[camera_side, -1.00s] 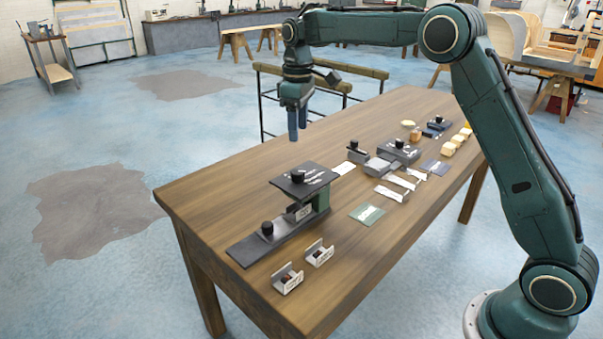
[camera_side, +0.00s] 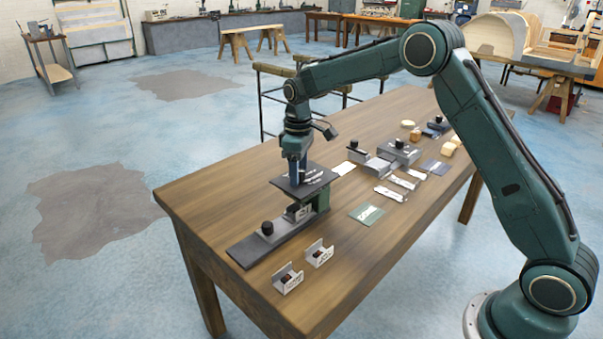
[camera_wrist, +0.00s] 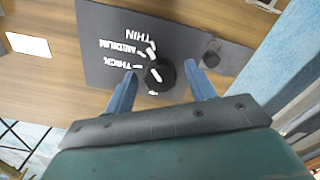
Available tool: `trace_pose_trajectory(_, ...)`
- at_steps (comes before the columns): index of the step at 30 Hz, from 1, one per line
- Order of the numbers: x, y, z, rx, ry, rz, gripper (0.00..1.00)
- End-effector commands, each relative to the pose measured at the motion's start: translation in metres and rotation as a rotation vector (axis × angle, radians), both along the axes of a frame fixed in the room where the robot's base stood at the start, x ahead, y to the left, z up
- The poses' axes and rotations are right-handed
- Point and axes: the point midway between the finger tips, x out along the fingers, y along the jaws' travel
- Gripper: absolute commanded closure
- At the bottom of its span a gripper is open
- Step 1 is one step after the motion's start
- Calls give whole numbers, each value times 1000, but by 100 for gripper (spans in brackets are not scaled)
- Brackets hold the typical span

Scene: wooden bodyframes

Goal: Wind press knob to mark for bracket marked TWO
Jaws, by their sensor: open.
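The dark press stands at the near left of the table, with its flat top plate (camera_side: 318,178) raised on a green post (camera_side: 322,202). In the wrist view the plate (camera_wrist: 103,22) bears the words THIN, MEDIUM and THICK beside short white marks. The round black press knob (camera_wrist: 167,74) has a white line on top; I cannot tell which mark it points to. My gripper (camera_wrist: 161,70) is open, its blue fingers on either side of the knob with gaps showing. In the side view my gripper (camera_side: 294,178) is low over the plate and hides the knob. Two small brackets (camera_side: 288,281) (camera_side: 319,256) sit at the front; their labels are unreadable.
A second black knob (camera_side: 267,228) stands on the press's long base (camera_side: 250,247). A green card (camera_side: 367,213), pale strips (camera_side: 389,194) and grey fixtures (camera_side: 398,152) lie further right. The table's left end is bare.

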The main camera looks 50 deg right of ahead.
Motion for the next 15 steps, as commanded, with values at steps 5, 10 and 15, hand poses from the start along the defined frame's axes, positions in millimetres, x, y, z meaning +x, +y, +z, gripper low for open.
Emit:
trace_pose_trajectory(5,0,0,-2,0,1,0,45)
trace_pose_trajectory(10,0,0,-2,0,0,0,49)
trace_pose_trajectory(15,0,0,-2,0,0,0,82)
